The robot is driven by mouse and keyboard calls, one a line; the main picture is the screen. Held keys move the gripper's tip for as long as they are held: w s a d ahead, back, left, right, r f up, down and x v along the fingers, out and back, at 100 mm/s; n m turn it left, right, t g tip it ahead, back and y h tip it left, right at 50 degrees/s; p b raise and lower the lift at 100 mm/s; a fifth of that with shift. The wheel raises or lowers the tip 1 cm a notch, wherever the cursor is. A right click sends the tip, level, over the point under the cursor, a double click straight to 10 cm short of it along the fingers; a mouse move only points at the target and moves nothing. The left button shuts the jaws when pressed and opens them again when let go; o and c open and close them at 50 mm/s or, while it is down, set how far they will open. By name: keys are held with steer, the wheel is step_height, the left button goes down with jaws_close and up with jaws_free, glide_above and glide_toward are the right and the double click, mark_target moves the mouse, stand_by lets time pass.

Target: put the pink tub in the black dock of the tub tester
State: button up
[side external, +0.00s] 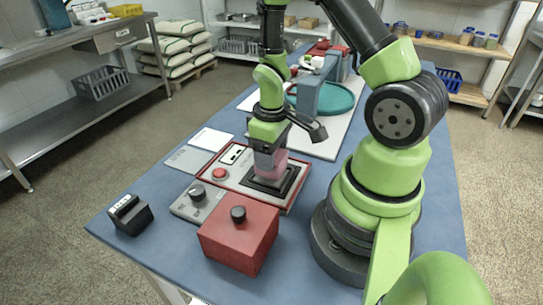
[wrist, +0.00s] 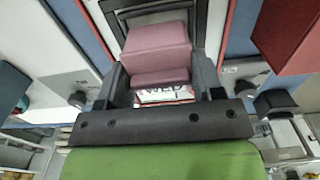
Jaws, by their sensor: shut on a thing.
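The pink tub (side external: 281,166) is between the fingers of my gripper (side external: 268,163), which is shut on it. The tub is over the black dock (side external: 291,187) of the red-edged tub tester (side external: 213,182). Its base is at or just above the dock; I cannot tell whether it touches the dock floor. In the wrist view the tub (wrist: 156,42) shows between both fingers (wrist: 160,72), with part of the dark dock (wrist: 118,8) beyond it. The fingers partly hide the tub in the side view.
A red box with a black knob (side external: 240,240) and a grey knob unit (side external: 199,202) stand in front of the tester. A small black device (side external: 130,214) is at the left corner. A white plate (side external: 211,139) and a machine with a green dish (side external: 338,100) lie behind.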

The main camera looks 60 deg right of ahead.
steer(key=shift+f, duration=0.65)
steer(key=shift+f, duration=0.15)
steer(key=o, duration=0.9)
step_height(320, 180, up, 12)
steer(key=shift+a+r, duration=0.1)
steer(key=shift+r, duration=0.1)
steer(key=s+a+r+m+t, duration=0.1)
steer(key=s+a+r+t, duration=0.1)
steer(key=a+r, duration=0.1)
steer(key=s+a+r+m+t+y, duration=0.1)
steer(key=s+a+r+t, duration=0.1)
steer(key=a+r, duration=0.2)
steer(key=s+a+r+m+t+y, duration=0.1)
steer(key=s+a+r+m+t, duration=0.1)
steer(key=r, duration=0.5)
steer(key=shift+s+a+r+t, duration=0.2)
steer(key=shift+a+t, duration=0.1)
steer(key=shift+a, duration=0.15)
steer(key=shift+s+a+r+t, duration=0.1)
steer(key=shift+s+a+t, duration=0.05)
steer(key=shift+a+t, duration=0.2)
